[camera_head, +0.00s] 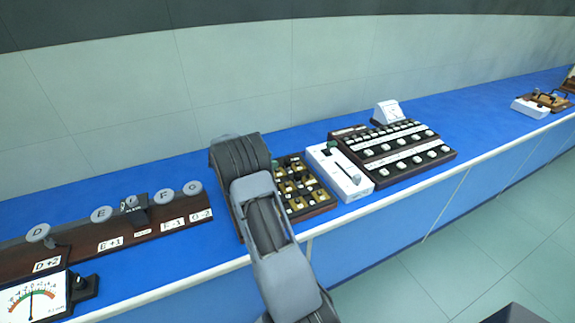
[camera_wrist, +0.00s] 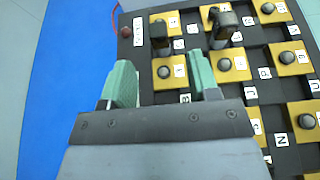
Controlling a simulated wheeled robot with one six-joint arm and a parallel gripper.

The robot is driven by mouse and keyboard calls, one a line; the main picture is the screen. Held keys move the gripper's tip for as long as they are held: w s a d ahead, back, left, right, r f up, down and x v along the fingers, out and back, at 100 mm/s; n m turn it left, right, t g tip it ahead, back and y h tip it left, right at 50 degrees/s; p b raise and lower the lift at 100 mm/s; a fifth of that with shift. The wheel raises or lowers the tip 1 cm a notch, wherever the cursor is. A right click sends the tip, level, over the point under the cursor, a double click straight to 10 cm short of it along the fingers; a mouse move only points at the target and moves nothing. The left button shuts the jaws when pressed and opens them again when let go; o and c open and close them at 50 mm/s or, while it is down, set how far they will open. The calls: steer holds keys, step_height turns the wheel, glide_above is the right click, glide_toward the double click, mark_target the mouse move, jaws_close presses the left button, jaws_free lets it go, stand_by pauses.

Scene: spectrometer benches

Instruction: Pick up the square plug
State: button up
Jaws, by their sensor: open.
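The plug board (camera_wrist: 185,91) is dark, with yellow plates carrying round studs and letter labels. Two dark plugs stand at its upper part in the wrist view. One is a block-shaped plug with a squarish brown top (camera_wrist: 224,20); the other is a smaller plug with a rounder top (camera_wrist: 158,32). I cannot tell for sure which is the square plug. My gripper (camera_wrist: 162,80) is open and empty, its green fingers apart over the board's edge, short of both plugs. In the head view my arm hides the gripper and part of the plug board (camera_head: 322,207).
A white box with a lever (camera_head: 340,172) stands right of the board, then a dark switch panel (camera_head: 392,150). A lettered row of round discs (camera_head: 163,197) and a dial meter (camera_head: 32,303) lie left. The blue bench (camera_head: 180,168) is clear behind.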

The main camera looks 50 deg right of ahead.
mark_target(285, 161)
steer(key=x, duration=0.4)
steer(key=shift+s+d+f, duration=0.15)
steer(key=shift+d, duration=0.15)
steer(key=shift+s+d+f+p, duration=0.15)
steer(key=shift+s+d+p, duration=0.1)
steer(key=shift+d+p, duration=0.35)
steer(key=shift+p+x, duration=0.3)
steer(key=shift+x, duration=1.65)
steer(key=shift+w, duration=0.1)
steer(key=c, duration=1)
